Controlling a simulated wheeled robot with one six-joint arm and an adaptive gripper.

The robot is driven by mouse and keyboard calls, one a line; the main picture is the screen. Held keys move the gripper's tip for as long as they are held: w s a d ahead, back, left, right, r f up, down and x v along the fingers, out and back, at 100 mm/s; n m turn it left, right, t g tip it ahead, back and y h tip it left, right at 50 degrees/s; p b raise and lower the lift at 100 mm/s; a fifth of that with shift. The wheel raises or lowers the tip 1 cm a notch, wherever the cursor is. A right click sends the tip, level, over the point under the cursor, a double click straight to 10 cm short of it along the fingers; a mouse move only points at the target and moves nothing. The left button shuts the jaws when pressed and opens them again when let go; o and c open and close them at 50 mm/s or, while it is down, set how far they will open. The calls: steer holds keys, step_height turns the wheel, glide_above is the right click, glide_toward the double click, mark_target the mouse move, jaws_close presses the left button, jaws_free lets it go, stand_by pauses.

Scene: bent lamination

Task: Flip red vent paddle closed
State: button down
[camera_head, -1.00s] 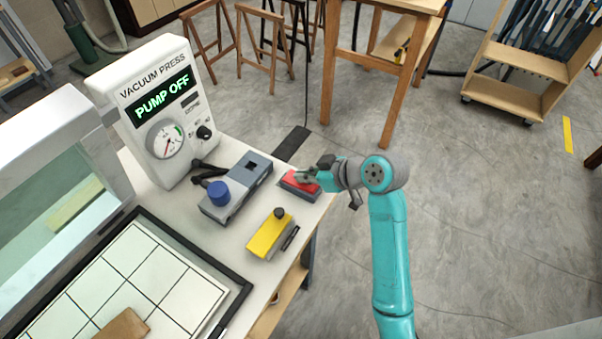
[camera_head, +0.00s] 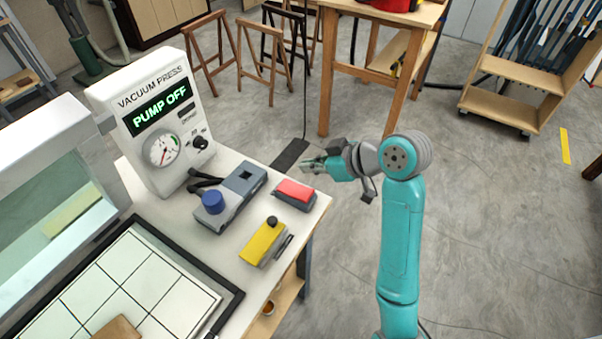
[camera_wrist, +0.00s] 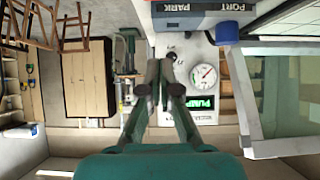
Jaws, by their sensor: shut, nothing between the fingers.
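The red vent paddle (camera_head: 296,190) sits on a dark grey base (camera_head: 292,200) near the right edge of the white bench. Its red top is fully visible, with nothing touching it; I cannot tell its exact angle. My gripper (camera_head: 306,165) is above and just behind the paddle in the head view, apart from it, with empty fingers closed together. In the wrist view my gripper (camera_wrist: 160,80) points towards the press panel, and the red paddle does not show there.
The vacuum press panel (camera_head: 156,120) reads PUMP OFF. A grey block with a blue knob (camera_head: 213,202) and a yellow block with a black knob (camera_head: 264,242) stand close to the paddle. A gridded, black-framed bed (camera_head: 140,275) lies at front left. Open floor lies right of the bench.

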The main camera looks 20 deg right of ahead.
steer(key=s+r, duration=0.1)
steer(key=d+r, duration=0.1)
steer(key=shift+s+d+r, duration=0.1)
steer(key=shift+s+r, duration=0.25)
steer(key=shift+f, duration=0.1)
steer(key=s+a+f+m, duration=0.1)
steer(key=f, duration=0.3)
steer(key=s+a+f+m+t+h, duration=0.1)
steer(key=s+f+m, duration=0.1)
steer(key=f, duration=0.2)
steer(key=s+a+f+m+t, duration=0.1)
steer(key=f, duration=0.3)
steer(key=shift+s+f+m+h, duration=0.1)
steer(key=shift+s+m+h, duration=0.25)
steer(key=shift+m+h, duration=0.05)
steer(key=s+f+m+t+h, duration=0.15)
steer(key=s+f, duration=0.25)
steer(key=s, duration=0.7)
steer(key=s+f+m+t+h, duration=0.1)
steer(key=s+f+m+h, duration=0.2)
steer(key=s, duration=0.7)
steer(key=s+r+n+t, duration=0.1)
steer(key=s+r, duration=0.4)
steer(key=s, duration=0.7)
steer(key=shift+s+n+t, duration=0.3)
steer(key=shift+n+t, duration=0.05)
steer(key=shift+n, duration=0.2)
steer(key=shift+a+r, duration=0.1)
